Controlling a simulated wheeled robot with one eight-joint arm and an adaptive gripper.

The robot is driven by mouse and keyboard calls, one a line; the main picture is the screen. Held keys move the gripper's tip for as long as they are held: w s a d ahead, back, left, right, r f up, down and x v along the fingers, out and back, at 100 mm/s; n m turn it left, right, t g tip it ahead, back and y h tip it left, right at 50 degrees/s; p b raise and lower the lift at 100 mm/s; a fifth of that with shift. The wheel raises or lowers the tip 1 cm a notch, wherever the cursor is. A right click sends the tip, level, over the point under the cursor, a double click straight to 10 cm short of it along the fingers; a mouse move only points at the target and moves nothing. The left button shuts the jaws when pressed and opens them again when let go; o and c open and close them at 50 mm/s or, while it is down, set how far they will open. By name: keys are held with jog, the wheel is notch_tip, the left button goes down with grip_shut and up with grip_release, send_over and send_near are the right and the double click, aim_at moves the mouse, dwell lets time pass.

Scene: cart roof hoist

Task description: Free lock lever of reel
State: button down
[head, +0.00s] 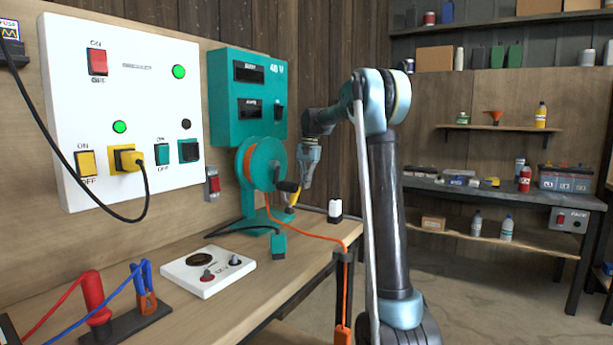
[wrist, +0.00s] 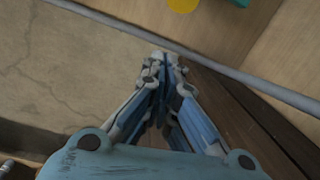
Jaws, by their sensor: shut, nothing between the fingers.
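The teal reel (head: 258,163) stands on a teal foot on the bench, with orange cable on it. A black crank knob (head: 287,186) sticks out at its right side. A small yellow piece (head: 293,198), perhaps the lock lever, shows just beside the knob; its exact position is hard to tell. My gripper (head: 306,187) points down just right of the yellow piece, seemingly apart from it. In the wrist view my gripper (wrist: 163,62) is shut and empty. A yellow rounded part (wrist: 183,5) shows at the top edge there, beyond the fingertips, cut off by the frame.
The wooden bench (head: 190,316) carries a white panel with a dial (head: 208,272), clamps at left and a white-and-black block (head: 334,211) near its right edge. An orange cable (head: 318,236) runs over the edge. A teal box (head: 246,98) hangs above the reel.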

jog(key=s, duration=0.1)
jog(key=s+a, duration=0.1)
jog(key=s, duration=0.1)
jog(key=shift+s+a+f, duration=0.3)
jog(key=shift+f, duration=0.1)
jog(key=shift+s+a+r+t, duration=0.2)
jog(key=shift+r+t, duration=0.1)
jog(key=shift+t, duration=0.1)
